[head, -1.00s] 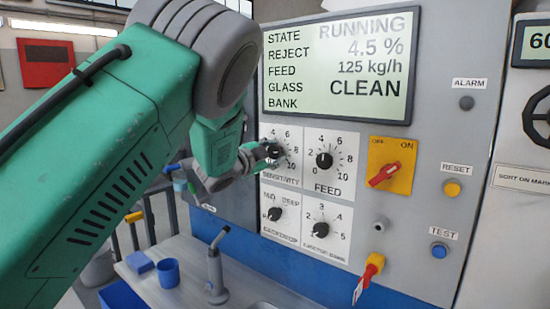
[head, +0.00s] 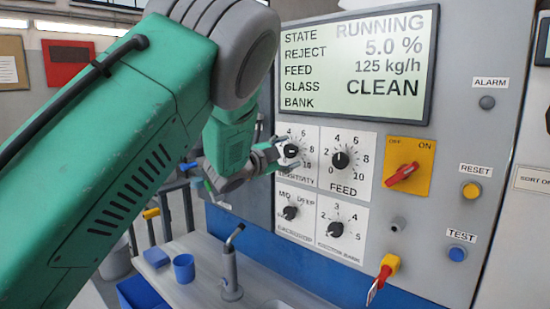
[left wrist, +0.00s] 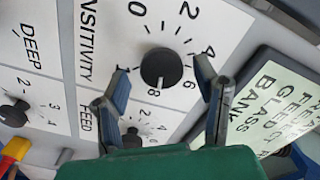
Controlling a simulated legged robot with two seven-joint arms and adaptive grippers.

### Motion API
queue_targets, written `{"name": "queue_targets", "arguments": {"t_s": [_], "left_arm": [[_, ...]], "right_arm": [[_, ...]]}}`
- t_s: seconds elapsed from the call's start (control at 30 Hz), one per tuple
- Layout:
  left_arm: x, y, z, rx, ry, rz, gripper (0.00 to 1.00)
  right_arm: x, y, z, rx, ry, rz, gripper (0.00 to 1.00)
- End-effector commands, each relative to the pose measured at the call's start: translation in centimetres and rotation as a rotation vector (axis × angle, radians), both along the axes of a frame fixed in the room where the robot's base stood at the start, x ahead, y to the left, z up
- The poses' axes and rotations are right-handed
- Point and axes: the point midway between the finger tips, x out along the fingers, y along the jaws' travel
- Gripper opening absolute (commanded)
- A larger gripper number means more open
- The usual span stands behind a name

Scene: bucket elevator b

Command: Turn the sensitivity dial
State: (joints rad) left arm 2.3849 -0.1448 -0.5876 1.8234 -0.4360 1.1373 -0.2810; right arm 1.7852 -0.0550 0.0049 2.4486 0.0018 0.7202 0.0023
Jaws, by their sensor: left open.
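The sensitivity dial (head: 291,151) is a round black knob on a white scale plate at the upper left of the dial group. It also shows in the left wrist view (left wrist: 161,68), near the middle top, with its white mark toward the 8. My left gripper (head: 280,155) is at the dial; in the left wrist view its two fingers (left wrist: 161,80) stand apart on either side of the knob, with gaps to it. The gripper is open and holds nothing. Part of the "SENSITIVITY" label is hidden by the gripper in the head view. My right gripper is not in view.
The feed dial (head: 340,160), backdrop dial (head: 290,213) and ejector bank dial (head: 336,230) sit close by. A red switch (head: 403,173) is to the right. The display (head: 352,70) above reads RUNNING, 5.0 %. A blue cup (head: 184,268) stands on the ledge below.

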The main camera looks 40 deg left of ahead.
Motion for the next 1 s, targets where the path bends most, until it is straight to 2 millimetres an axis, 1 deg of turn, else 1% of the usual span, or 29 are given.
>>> {"name": "queue_targets", "arguments": {"t_s": [0.1, 0.3, 0.4, 0.5, 0.63, 0.9, 0.97, 1.0], "left_arm": [[-2.6, 0.2, 0.1, -0.001, -0.001, 0.002, 0.56], [-6.8, 0.4, 0.1, -0.001, -0.001, 0.002, 0.56], [-8.3, 0.5, 0.1, 0.001, -0.002, 0.001, 0.56], [-9.4, 0.5, 0.1, 0.002, -0.002, 0.000, 0.56], [-10.0, 0.6, 0.1, 0.002, -0.003, -0.001, 0.56], [-10.0, 0.6, 0.1, 0.001, -0.002, -0.001, 0.55], [-10.1, 0.7, 0.1, -0.016, 0.000, 0.001, 0.55], [-10.2, 0.9, 0.2, -0.054, 0.004, 0.004, 0.55]], "right_arm": [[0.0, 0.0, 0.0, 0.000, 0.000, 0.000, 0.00], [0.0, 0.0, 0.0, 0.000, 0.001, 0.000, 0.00], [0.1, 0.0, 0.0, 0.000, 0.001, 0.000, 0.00], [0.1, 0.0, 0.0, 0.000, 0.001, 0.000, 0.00], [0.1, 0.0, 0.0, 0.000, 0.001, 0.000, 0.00], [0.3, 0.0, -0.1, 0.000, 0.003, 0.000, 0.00], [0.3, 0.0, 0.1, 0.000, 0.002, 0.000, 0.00], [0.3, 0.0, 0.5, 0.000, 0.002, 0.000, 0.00]]}}
